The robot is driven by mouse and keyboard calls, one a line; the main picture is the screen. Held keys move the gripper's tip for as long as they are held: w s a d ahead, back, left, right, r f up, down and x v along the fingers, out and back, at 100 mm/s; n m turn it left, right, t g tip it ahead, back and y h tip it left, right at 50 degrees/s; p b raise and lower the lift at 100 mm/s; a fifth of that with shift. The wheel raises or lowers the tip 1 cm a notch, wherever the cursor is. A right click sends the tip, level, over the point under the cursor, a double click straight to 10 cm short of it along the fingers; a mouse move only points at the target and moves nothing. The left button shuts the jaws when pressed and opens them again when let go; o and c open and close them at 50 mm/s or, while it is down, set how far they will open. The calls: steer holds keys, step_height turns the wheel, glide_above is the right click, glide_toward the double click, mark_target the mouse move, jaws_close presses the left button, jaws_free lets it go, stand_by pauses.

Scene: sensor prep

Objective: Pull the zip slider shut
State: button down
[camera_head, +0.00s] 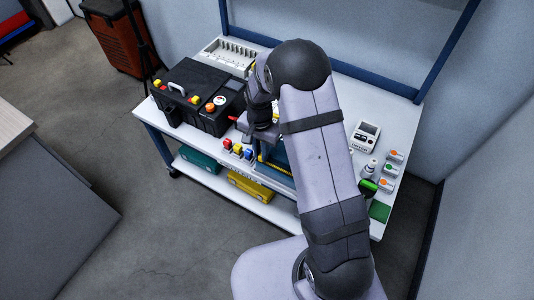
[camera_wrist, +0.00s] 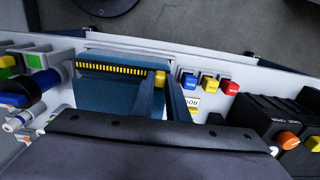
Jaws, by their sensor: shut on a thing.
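The zip is a dark strip with yellow teeth (camera_wrist: 112,69) along the edge of a teal pouch (camera_wrist: 103,94) in the wrist view. The yellow zip slider (camera_wrist: 160,77) is at the right end of the visible teeth. My gripper (camera_wrist: 162,84) is shut on the slider, with one dark finger on each side of it. In the head view my arm covers the fingers and the slider. Only part of the blue-teal pouch (camera_head: 274,157) shows beside my arm there.
Blue, yellow and red blocks (camera_wrist: 210,83) stand just right of my fingers in the wrist view. A black case (camera_head: 198,98) is on the bench's left. A white meter (camera_head: 366,136) and small bottles are on the right. The bench's front edge is close to the pouch.

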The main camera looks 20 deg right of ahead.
mark_target(260, 154)
steer(key=shift+w+a+r, duration=0.1)
steer(key=shift+w+a, duration=0.05)
steer(key=shift+w, duration=0.1)
steer(key=c, duration=1.7)
jaws_free()
steer(key=shift+r, duration=3.6)
